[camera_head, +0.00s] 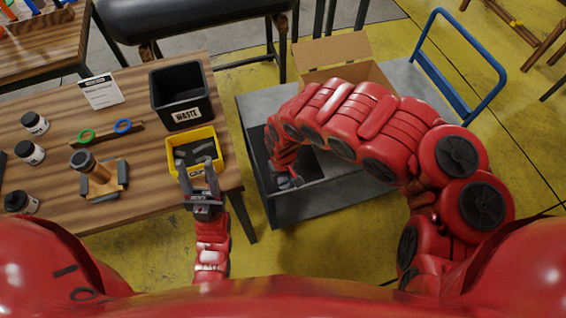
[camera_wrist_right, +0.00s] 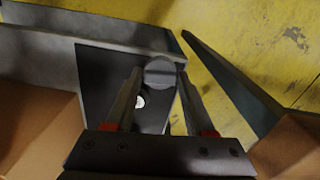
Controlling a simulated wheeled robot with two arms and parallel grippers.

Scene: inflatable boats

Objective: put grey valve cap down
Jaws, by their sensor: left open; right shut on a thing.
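The grey valve cap (camera_wrist_right: 160,72) is a round grey disc between the fingertips of my right gripper (camera_wrist_right: 160,80) in the right wrist view. That gripper is shut on it. In the head view my right gripper (camera_head: 288,181) reaches down into a dark grey open bin (camera_head: 300,210) on the cart, and the cap cannot be made out there. My left gripper (camera_head: 200,172) is open at the front edge of a yellow bin (camera_head: 178,142) on the wooden table. Dark pieces lie inside the yellow bin; its label is partly hidden by the gripper.
A black waste bin (camera_head: 180,95) stands behind the yellow bin. An open cardboard box (camera_head: 335,55) sits on the grey cart, which has a blue handle (camera_head: 490,95). Several dark jars (camera_head: 30,152), green and blue rings and a wooden fixture (camera_head: 99,178) occupy the table's left side.

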